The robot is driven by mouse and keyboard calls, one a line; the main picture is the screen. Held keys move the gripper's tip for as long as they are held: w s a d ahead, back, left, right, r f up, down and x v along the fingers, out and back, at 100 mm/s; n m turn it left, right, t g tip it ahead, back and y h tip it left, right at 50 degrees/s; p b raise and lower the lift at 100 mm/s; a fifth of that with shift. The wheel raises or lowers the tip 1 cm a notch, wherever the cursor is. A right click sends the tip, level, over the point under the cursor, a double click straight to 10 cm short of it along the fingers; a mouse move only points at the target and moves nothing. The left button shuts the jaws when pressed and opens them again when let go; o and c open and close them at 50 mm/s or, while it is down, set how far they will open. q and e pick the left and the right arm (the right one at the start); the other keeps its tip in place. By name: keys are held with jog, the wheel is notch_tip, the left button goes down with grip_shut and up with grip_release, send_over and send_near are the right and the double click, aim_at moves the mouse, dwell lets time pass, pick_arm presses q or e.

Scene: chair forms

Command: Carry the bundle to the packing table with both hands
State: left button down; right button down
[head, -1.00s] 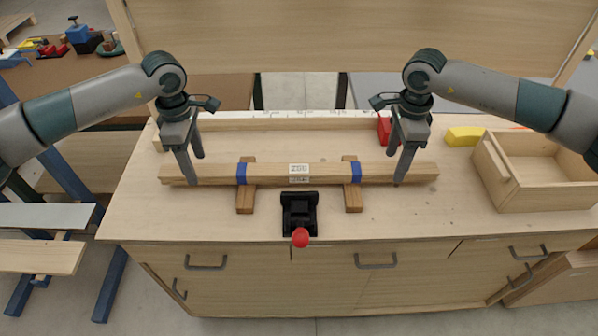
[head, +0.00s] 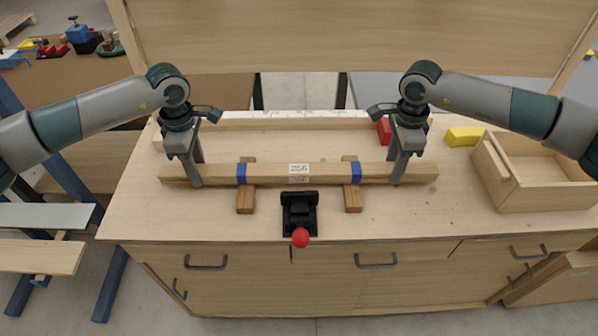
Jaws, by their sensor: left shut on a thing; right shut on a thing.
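The bundle (head: 270,173) is a long pale wooden bar of pieces bound with two blue bands, with a white label at its middle. It lies level across two brown wooden blocks, the left block (head: 245,202) and the right block (head: 352,200), on the workbench. My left gripper (head: 194,178) is shut on the bundle near its left end. My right gripper (head: 397,176) is shut on it near its right end. The inner faces of the jaws are partly hidden. I cannot tell which surface is the packing table.
A black clamp with a red knob (head: 300,237) stands in front of the bundle's middle. An open wooden box (head: 547,196) and a yellow block (head: 464,136) are at the right. A red block (head: 384,131) is behind my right gripper. The workbench (head: 150,215) is clear at front left.

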pick_arm(q)
jog(key=shift+r, duration=0.2)
pick_arm(e)
jog(key=shift+r, duration=0.2)
